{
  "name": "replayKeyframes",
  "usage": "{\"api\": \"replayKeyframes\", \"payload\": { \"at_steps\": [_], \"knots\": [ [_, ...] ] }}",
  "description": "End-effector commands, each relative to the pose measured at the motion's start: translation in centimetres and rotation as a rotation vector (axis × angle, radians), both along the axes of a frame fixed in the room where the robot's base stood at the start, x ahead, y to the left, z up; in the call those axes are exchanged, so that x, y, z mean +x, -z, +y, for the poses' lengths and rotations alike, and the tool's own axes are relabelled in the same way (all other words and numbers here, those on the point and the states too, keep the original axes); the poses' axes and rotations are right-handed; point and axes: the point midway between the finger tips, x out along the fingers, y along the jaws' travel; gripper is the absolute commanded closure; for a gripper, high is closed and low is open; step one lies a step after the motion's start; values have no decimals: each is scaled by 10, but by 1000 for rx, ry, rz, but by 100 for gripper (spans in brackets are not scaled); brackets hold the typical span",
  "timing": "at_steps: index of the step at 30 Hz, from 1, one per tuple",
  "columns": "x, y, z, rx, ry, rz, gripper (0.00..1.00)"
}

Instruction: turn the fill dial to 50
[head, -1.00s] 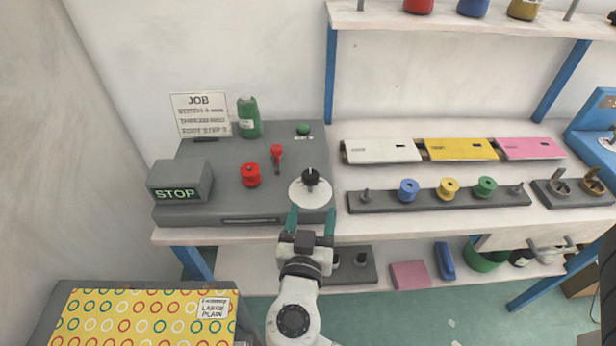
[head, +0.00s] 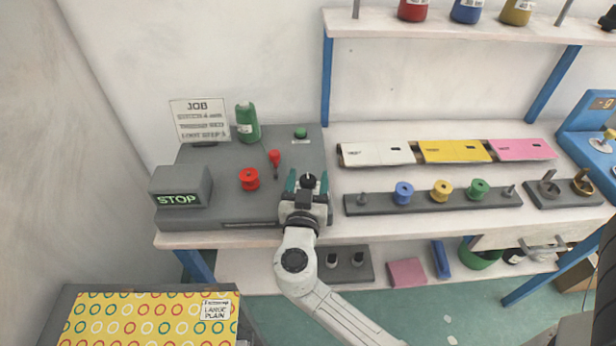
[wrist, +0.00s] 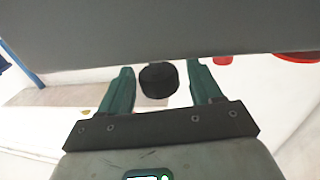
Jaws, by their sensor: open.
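The dial's black knob (head: 307,181) stands at the right end of the grey machine. Its white disc is mostly hidden behind my gripper in the head view, and no scale or number can be read. My gripper (head: 306,187) is open, with one green finger on each side of the knob. In the wrist view the black knob (wrist: 158,82) sits between the two fingers of my gripper (wrist: 160,76), with a visible gap on both sides. No firm contact shows.
Coloured spools stand on a rack (head: 375,207) to the right.

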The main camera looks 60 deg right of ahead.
Motion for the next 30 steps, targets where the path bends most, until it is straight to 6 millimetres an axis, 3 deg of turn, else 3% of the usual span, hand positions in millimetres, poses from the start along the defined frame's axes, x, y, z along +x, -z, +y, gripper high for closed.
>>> {"api": "replayKeyframes", "payload": {
  "at_steps": [8,24,30],
  "knots": [
    [1,1,-1,0,-1,1,36],
    [1,0,-1,0,-1,1,86],
    [0,2,-1,0,-14,0,86]
  ]
}}
